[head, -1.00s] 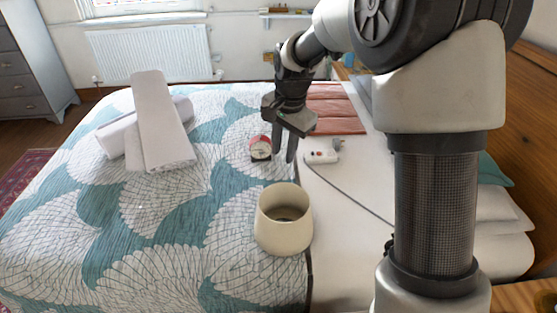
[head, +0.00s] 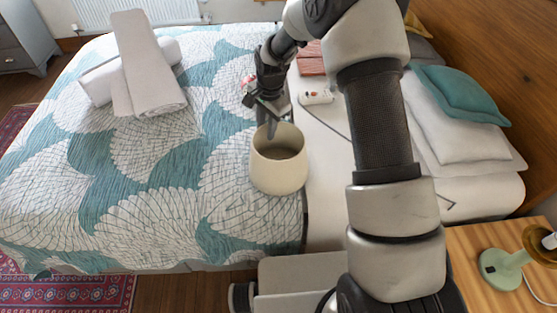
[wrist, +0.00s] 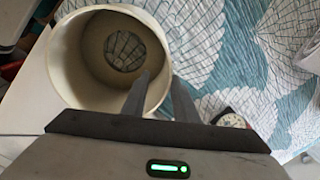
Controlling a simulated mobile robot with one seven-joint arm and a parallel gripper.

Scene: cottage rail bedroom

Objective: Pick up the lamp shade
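The lamp shade (head: 278,176) is a cream, open-topped, tapered drum standing upright on the bed. My gripper (head: 270,130) is at the far rim of the shade, pointing down. In the wrist view the shade (wrist: 72,75) opens toward the camera, with the patterned cover showing through its bottom. My gripper's fingers (wrist: 160,85) are apart there, one over the opening and one outside the rim. They appear to straddle the wall, with no visible grip on it. Whether either finger touches the shade cannot be told.
A small round clock (wrist: 232,119) lies on the bed close to my gripper. A white power strip (head: 316,97) with a cord lies right of it. Rolled white towels (head: 145,70) are at the left. A nightstand (head: 470,250) with a green lamp base (head: 503,268) is at right.

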